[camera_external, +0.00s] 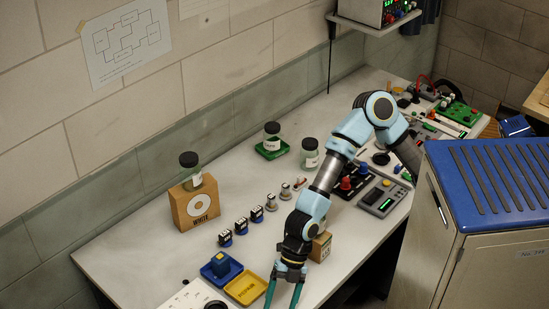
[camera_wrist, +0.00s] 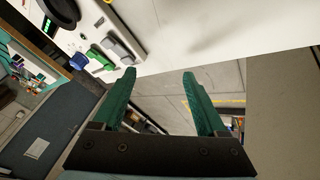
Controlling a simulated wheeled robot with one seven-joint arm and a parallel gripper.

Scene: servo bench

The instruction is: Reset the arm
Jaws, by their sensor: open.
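My gripper (camera_external: 284,293) is at the bottom of the external view, with its two green fingers apart and nothing between them. It hangs near the front edge of the white bench (camera_external: 160,255), just right of a yellow tray (camera_external: 246,288). In the wrist view my gripper (camera_wrist: 158,85) shows both green fingers spread and empty, with the floor and the bench edge beyond them. My arm reaches from the right across the bench, bent at the elbow, with the forearm sloping down to the left.
A blue tray (camera_external: 221,268) lies left of the yellow one. Small stamps (camera_external: 241,226) stand in a row behind. A cardboard box (camera_external: 321,246) sits beside my wrist. A box with a jar (camera_external: 195,204) stands further left. A blue-topped cabinet (camera_external: 495,185) is at right.

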